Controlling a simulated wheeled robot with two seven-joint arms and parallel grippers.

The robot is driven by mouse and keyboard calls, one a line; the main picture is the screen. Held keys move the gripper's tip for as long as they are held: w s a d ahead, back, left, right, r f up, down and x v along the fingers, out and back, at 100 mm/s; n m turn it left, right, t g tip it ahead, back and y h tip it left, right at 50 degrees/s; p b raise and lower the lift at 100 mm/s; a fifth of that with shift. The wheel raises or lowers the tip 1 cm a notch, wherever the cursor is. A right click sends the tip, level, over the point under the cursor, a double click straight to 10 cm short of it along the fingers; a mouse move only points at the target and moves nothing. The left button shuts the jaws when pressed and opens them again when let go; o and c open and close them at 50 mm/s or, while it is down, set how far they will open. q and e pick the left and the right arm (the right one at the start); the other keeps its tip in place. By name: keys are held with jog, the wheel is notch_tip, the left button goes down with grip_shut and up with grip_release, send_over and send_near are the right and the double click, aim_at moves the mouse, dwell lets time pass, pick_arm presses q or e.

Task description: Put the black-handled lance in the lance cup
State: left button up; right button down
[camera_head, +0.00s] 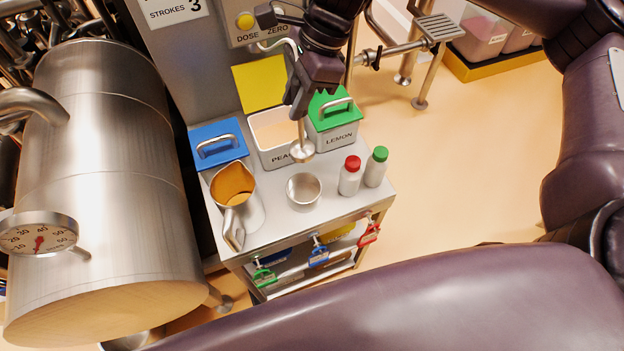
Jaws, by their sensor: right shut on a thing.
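My right gripper (299,112) is pointed down over the bench and shut on a slim metal tool (303,152). Below the fingers the tool shows as a thin rod with a round metal end. The fingers hide its grip, so I cannot tell if its handle is black. The round end is above the front edge of the open white bin, behind a small round metal cup (304,190), and apart from that cup. No cup in view is marked as the lance cup. My left gripper is out of view.
On the bench (275,229) stand a metal jug (238,207), a blue-lidded bin (220,146), a green-lidded LEMON bin (335,122), and red- and green-capped bottles (349,177). Coloured clips hang along its front. A large steel tank (110,180) stands left.

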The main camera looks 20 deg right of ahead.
aim_at(300, 148)
notch_tip(300, 148, down, 15)
jog(key=shift+f, duration=0.15)
notch_tip(300, 148, down, 4)
jog(key=shift+f+b, duration=0.1)
jog(key=shift+b, duration=0.25)
jog(key=shift+f, duration=0.15)
jog(key=c, duration=1.2)
grip_release()
jog(key=shift+r, duration=0.2)
